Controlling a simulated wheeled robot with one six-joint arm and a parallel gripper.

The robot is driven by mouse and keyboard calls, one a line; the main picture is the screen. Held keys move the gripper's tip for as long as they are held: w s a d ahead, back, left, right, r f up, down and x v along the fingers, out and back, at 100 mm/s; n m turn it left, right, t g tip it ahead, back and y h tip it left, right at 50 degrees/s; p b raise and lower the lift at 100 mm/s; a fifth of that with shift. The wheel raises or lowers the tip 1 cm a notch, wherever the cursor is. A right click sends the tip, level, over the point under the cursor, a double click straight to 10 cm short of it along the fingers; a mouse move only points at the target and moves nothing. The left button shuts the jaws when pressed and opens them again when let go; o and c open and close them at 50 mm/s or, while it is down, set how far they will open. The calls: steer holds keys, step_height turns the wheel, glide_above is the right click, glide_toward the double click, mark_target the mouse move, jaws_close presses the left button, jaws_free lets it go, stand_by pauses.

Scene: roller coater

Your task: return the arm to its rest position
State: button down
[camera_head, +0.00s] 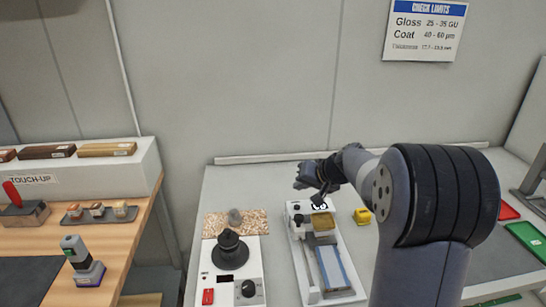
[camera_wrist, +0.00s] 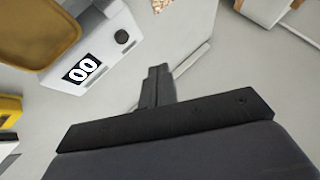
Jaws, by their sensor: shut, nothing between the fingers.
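My arm reaches in from the lower right of the head view, over the grey bench (camera_head: 385,265). It bends at a large dark joint, and my gripper (camera_head: 308,182) is held above the back of a white instrument (camera_head: 305,285). In the wrist view my gripper (camera_wrist: 158,72) has its two dark fingers together with nothing between them. The instrument's white housing with a "00" display (camera_wrist: 82,70) is to the left of the fingers in that view. The gripper appears apart from the instrument and bench.
A white device with a black knob (camera_head: 230,248) stands left of the instrument. A small yellow block (camera_head: 362,216) lies right of it. Red (camera_head: 508,211) and green trays (camera_head: 527,238) are at the right. A wooden touch-up table (camera_head: 105,238) stands at the left. The wall is close behind.

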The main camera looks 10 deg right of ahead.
step_height(320, 180, down, 2)
steer(key=shift+b, duration=0.55)
step_height(320, 180, up, 2)
steer(key=p, duration=0.4)
steer(key=shift+p, duration=0.35)
step_height(320, 180, up, 4)
steer(key=shift+r+p, duration=0.1)
steer(key=shift+p, duration=1.15)
